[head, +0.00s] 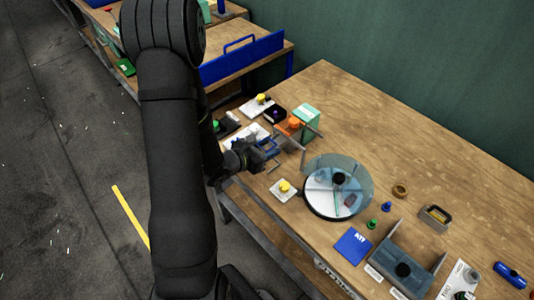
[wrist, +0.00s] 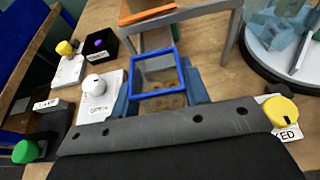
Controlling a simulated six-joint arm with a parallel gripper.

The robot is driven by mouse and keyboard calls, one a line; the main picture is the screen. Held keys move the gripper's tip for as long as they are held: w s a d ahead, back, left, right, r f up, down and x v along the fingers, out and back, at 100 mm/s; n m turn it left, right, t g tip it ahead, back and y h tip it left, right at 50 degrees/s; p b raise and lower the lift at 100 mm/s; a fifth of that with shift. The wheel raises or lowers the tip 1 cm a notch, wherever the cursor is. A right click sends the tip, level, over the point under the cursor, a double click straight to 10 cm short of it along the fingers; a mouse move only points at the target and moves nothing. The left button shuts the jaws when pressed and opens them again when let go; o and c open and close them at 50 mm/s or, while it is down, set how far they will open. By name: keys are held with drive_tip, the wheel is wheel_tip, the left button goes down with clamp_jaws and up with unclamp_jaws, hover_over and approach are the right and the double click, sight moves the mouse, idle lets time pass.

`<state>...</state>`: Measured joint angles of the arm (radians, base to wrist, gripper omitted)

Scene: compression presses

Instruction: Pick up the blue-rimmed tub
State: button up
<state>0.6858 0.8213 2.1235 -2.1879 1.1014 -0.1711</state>
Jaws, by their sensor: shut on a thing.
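The blue-rimmed tub (wrist: 177,70) is a small clear square container with a blue rim, in the middle of the wrist view. My gripper (wrist: 158,84) is shut on it, with a blue finger on its left side and another on its right. Wood grain shows through the tub, and I see nothing in it. In the head view my gripper (head: 264,150) is at the bench's left part, beside the press with the orange top (head: 292,125). The tub is too small there to make out clearly. I cannot tell whether its base touches the bench.
A white knob (wrist: 95,86) labelled OPEN and a black box with a purple button (wrist: 99,44) stand left of the tub. A yellow knob (wrist: 281,110) is at the right. A round disc under a clear cover (head: 322,207) lies right of my gripper. Grey bars stand close by.

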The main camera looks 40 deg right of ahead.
drive_tip(key=shift+r, duration=2.65)
drive_tip(key=w+a+r+n+t+y, duration=0.15)
drive_tip(key=w+a+n+t, duration=0.3)
drive_tip(key=w+a, duration=0.55)
drive_tip(key=w+a+r+n+t+y, duration=0.1)
drive_tip(key=w+a+n+t+y, duration=0.15)
drive_tip(key=w+a+t, duration=0.65)
drive_tip(key=w+a+r+n+y, duration=0.1)
drive_tip(key=w+a+n+y, duration=0.2)
drive_tip(key=a, duration=0.7)
drive_tip(key=w+a+r+n+y, duration=0.2)
drive_tip(key=w+a+n+y, duration=0.1)
drive_tip(key=w+a, duration=0.5)
drive_tip(key=a+n, duration=0.1)
drive_tip(key=a, duration=0.2)
drive_tip(key=shift+w+a+n, duration=0.2)
drive_tip(key=shift+a+n, duration=0.1)
drive_tip(key=shift+d, duration=0.15)
